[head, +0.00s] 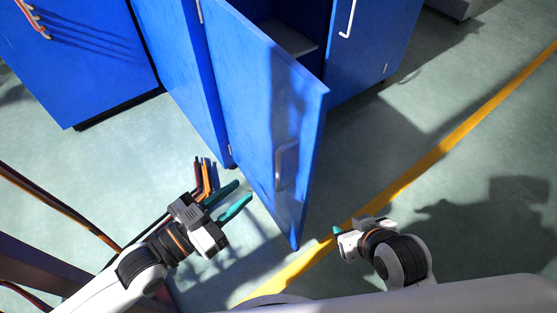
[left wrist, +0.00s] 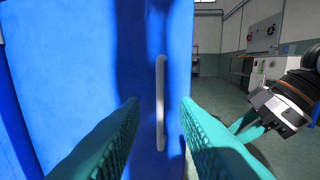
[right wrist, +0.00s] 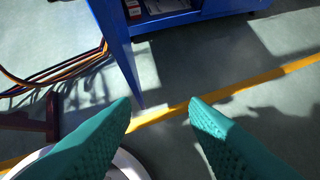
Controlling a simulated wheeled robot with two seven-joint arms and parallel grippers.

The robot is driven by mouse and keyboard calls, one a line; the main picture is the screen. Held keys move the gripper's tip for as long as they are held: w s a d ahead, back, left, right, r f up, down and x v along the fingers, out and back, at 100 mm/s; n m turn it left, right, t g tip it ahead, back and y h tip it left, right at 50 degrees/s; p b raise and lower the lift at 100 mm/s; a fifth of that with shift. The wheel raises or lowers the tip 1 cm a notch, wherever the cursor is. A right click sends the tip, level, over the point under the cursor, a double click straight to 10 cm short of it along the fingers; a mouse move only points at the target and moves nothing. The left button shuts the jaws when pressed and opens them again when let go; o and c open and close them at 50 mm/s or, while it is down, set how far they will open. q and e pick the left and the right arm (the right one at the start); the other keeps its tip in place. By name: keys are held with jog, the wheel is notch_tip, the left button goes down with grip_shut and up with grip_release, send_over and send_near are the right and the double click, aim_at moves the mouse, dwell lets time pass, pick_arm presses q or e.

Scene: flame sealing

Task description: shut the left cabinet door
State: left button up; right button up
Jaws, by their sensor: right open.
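The left cabinet door (head: 255,100) is blue and stands swung wide open, jutting toward me from the blue cabinet. Its pale bar handle (head: 286,165) is on the face toward the lower right; the handle also shows in the left wrist view (left wrist: 160,100), between the fingertips in the picture. My left gripper (head: 237,192) is open and empty, left of the door's free edge and apart from it. My right gripper (head: 338,232) is open and empty, right of the door's lower corner. In the right wrist view the door (right wrist: 117,42) shows edge-on, ahead and left.
The right cabinet door (head: 370,45) is shut, with a white handle (head: 348,18). A shelf (head: 288,38) shows inside the dark opening. Another blue cabinet (head: 75,60) stands at the upper left. Cables (head: 60,205) hang at the left. The floor right of the open door is clear, with a yellow line (head: 435,152).

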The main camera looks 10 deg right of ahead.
aim_at(277, 164)
pick_arm(q)
jog(key=shift+b+x, duration=0.8)
jog(key=shift+x, duration=5)
pick_arm(e)
jog(key=w+a+r+t+y, duration=0.1)
jog(key=w+a+r+t, duration=0.1)
jog(key=w+r+t, duration=0.1)
jog(key=shift+w+r+t, duration=0.35)
jog(key=shift+w+t, duration=0.25)
jog(key=shift+w, duration=0.6)
pick_arm(q)
jog(key=shift+c, duration=0.6)
grip_shut()
